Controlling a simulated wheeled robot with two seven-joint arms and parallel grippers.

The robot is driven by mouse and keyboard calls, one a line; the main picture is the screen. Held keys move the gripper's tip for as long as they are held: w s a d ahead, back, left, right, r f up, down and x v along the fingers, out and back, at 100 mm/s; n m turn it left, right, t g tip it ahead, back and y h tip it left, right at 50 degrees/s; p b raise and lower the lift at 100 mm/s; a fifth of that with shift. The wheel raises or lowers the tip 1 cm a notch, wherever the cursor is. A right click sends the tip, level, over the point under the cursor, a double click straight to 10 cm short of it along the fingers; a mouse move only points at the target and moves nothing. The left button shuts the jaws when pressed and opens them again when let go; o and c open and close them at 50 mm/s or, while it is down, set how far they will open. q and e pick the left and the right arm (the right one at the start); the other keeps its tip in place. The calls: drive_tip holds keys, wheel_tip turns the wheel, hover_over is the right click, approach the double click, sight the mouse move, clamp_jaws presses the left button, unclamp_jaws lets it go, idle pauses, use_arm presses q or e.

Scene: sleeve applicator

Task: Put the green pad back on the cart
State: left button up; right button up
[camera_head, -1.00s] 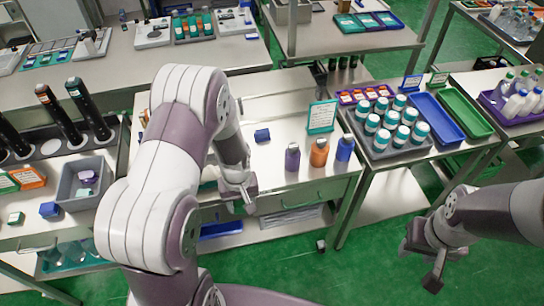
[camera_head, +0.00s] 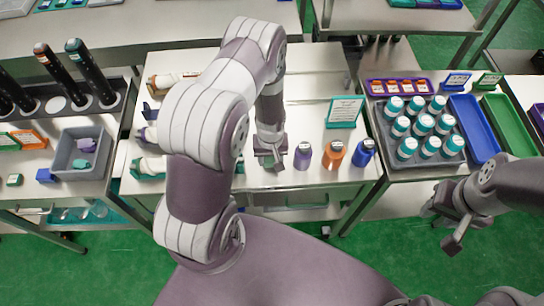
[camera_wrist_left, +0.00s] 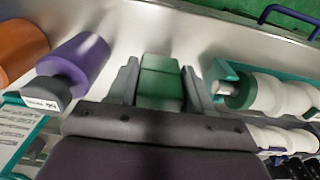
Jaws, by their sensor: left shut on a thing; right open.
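My left gripper (camera_head: 268,160) is at the front of the middle steel table, just left of the purple bottle (camera_head: 302,155). In the left wrist view the left gripper (camera_wrist_left: 160,72) is shut on a small green pad (camera_wrist_left: 161,84), one finger on each side. The pad's contact with the tabletop cannot be told. In the head view the gripper mostly hides it. The middle table (camera_head: 310,105) is a steel cart-like bench; which cart the pad belongs to is not clear. My right gripper (camera_head: 447,226) is open and empty, above the floor at the right.
An orange bottle (camera_head: 333,154) and a blue bottle (camera_head: 363,153) stand right of the purple one. A teal-framed sign (camera_head: 345,111) is behind them. White-and-teal applicators (camera_wrist_left: 265,92) lie on the left of the table. A grey bin (camera_head: 66,152) sits further left.

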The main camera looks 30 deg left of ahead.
sight(272, 161)
use_arm(q)
drive_tip(key=f, duration=0.1)
drive_tip(key=w+f, duration=0.1)
drive_tip(key=shift+w+d+f, duration=0.1)
drive_tip(key=shift+f, duration=0.2)
drive_tip(key=shift+w+f, duration=0.15)
drive_tip(key=shift+w, duration=0.1)
drive_tip(key=shift+s, duration=0.4)
drive_tip(key=o, duration=1)
drive_tip(key=shift+o, duration=1)
drive_tip(key=shift+w+f, duration=0.1)
drive_tip(key=shift+w, duration=0.15)
use_arm(e)
drive_tip(key=shift+w, duration=0.75)
